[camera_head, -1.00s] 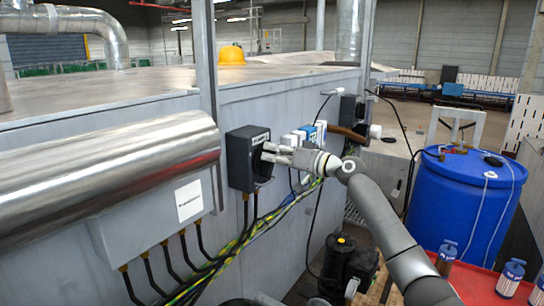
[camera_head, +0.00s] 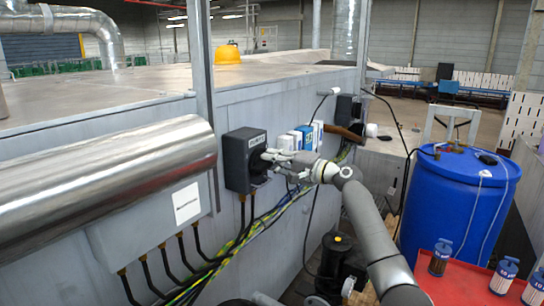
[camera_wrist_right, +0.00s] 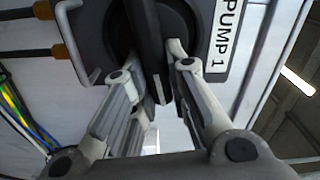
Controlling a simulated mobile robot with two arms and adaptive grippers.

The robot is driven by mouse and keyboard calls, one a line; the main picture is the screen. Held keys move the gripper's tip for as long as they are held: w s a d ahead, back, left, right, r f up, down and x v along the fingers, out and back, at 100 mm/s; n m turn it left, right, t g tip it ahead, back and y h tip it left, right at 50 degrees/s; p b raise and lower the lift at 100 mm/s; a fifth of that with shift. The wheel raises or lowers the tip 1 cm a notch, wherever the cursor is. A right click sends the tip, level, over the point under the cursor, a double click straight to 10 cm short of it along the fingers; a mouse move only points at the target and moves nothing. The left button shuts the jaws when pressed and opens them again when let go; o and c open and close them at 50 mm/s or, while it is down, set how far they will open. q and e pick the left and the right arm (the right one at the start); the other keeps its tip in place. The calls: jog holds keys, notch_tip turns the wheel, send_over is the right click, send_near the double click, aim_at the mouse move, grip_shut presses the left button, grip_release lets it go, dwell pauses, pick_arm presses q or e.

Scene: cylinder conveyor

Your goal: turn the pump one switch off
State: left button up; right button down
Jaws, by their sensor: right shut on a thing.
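The pump one switch is a dark grey box (camera_head: 238,160) on the side wall of the large grey machine, with a white label that reads "PUMP 1" in the right wrist view (camera_wrist_right: 218,40). A black knob handle (camera_wrist_right: 147,45) stands out from its round dial. My right gripper (camera_head: 268,156) reaches the front of the box. In the right wrist view the fingers (camera_wrist_right: 160,75) are closed about the handle, one on each side. The gripper hides much of the knob in the head view. My left gripper is not in view.
Cables with black, yellow and green sheaths (camera_head: 235,245) run below the box. White and blue modules (camera_head: 303,137) are mounted to its right. A large silver pipe (camera_head: 110,180) lies to the left. A blue barrel (camera_head: 455,205) and red tray (camera_head: 460,285) stand at the right.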

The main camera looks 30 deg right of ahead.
jog(key=shift+f+m+p, duration=0.2)
jog(key=shift+m+p, duration=0.1)
jog(key=shift+m, duration=0.8)
jog(key=c, duration=1.4)
grip_release()
jog(key=shift+d+f, duration=0.1)
jog(key=shift+s, duration=0.15)
jog(key=v, duration=1.1)
jog(key=shift+s+d, duration=0.15)
jog(key=shift+s, duration=0.2)
